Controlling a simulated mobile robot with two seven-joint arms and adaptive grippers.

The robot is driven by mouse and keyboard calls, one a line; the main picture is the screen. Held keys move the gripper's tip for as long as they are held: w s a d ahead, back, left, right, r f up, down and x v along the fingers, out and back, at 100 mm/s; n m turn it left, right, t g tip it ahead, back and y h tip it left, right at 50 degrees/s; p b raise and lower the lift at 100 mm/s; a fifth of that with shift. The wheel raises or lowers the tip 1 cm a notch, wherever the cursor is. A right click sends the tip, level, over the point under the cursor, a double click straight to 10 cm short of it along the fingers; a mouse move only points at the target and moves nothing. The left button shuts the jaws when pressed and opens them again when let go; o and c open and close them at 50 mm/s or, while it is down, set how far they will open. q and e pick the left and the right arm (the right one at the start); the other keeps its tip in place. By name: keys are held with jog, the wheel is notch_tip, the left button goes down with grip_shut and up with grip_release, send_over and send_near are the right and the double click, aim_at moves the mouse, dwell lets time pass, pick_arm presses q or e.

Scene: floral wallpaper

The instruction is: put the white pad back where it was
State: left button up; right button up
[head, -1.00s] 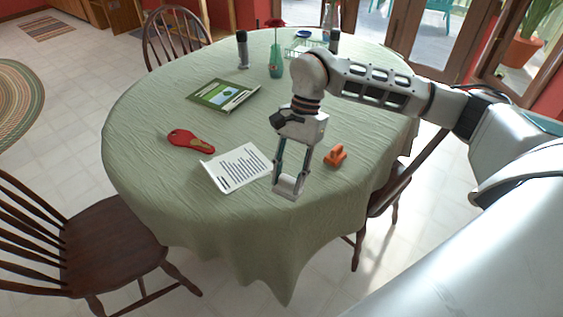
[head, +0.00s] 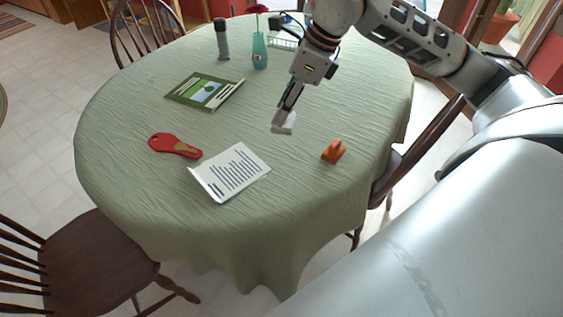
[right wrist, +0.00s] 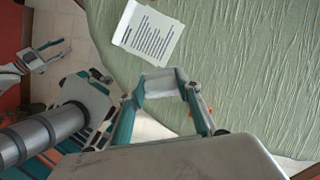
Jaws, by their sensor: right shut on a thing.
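The white pad (head: 284,122) is a small pale block held between the fingertips of my right gripper (head: 287,110), above the green-clothed table (head: 130,120). The right wrist view also shows the pad (right wrist: 160,80) squeezed between both fingers, with the tablecloth beyond. My left gripper is out of the head view; it shows at the left of the right wrist view (right wrist: 55,54), empty with its fingers apart.
A printed sheet (head: 232,172), a red paddle-like item (head: 174,146), a green picture book (head: 204,91) and an orange object (head: 333,151) lie around the pad. Farther back are a dark-topped cylinder (head: 222,40), a teal vase (head: 259,50) and a wire basket (head: 285,40). Chairs surround the table.

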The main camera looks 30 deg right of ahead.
notch_tip(320, 180, down, 14)
jog(key=shift+r+b, duration=0.1)
jog(key=shift+b, duration=0.7)
notch_tip(320, 180, down, 4)
jog(key=shift+r, duration=0.15)
jog(key=o, duration=0.7)
jog(key=shift+c, duration=0.2)
jog(key=o, duration=0.4)
